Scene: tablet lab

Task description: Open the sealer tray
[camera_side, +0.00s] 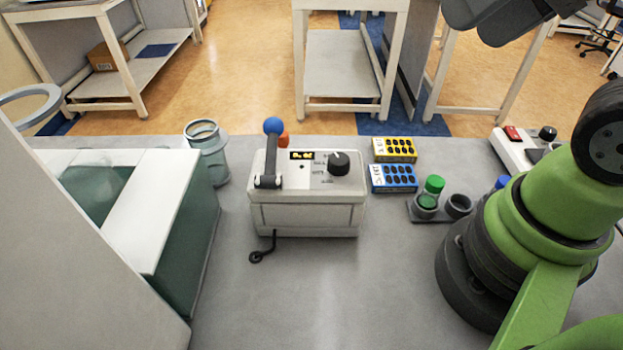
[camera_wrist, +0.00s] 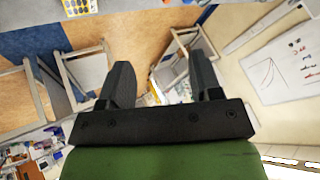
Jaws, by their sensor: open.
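A pale grey box-shaped device, which looks like the sealer (camera_side: 306,215), stands on the bench in the middle of the side view. A lever with a blue knob (camera_side: 272,126) stands up at its left, beside a small yellow-lit display and a black dial (camera_side: 338,163). A plain panel covers its front. A black hooked piece (camera_side: 262,252) hangs at its lower front left; I cannot tell if it is a tray pull. The tray itself is not clearly visible. My gripper (camera_wrist: 160,68) is open and empty in the wrist view, pointing over the floor and shelves, away from the sealer.
Yellow (camera_side: 394,150) and blue (camera_side: 393,178) blister packs lie right of the sealer. A holder with a green-capped vial (camera_side: 428,192) is near my arm's base. A clear jar (camera_side: 207,150) and a white-and-green machine (camera_side: 185,215) stand left.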

